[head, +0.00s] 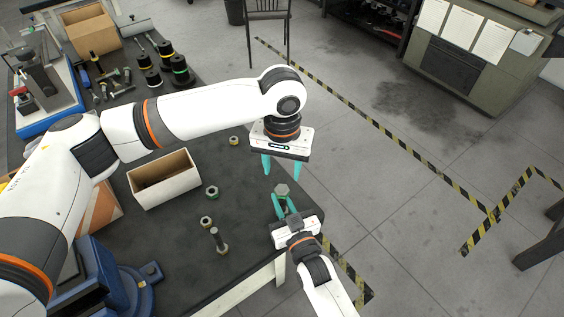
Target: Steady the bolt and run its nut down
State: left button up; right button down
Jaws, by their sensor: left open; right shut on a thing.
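A bolt (282,189) with a grey-green hexagonal top stands near the table's right edge. My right gripper (283,201) reaches in from below in the head view and is shut on the bolt, its teal fingers around it. I cannot tell the nut apart from the bolt's top at this size. My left gripper (282,169) hangs above and slightly beyond the bolt, its two teal fingers pointing down. It is open and empty, and its fingertips appear clear of the bolt.
A white-walled open box (163,193) stands left on the dark table (180,245). Loose nuts (212,192) and another bolt (218,240) lie between box and grippers. Black cylinders (178,70), several bolts and a cardboard box (92,36) stand farther back. The table ends just right of the grippers.

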aim_at(282, 189)
pick_arm(q)
jog(key=n, duration=0.4)
jog(key=shift+r+n, duration=0.15)
jog(key=shift+n, duration=0.15)
jog(key=n, duration=0.5)
jog(key=shift+r, duration=0.2)
jog(key=shift+f, duration=4.05)
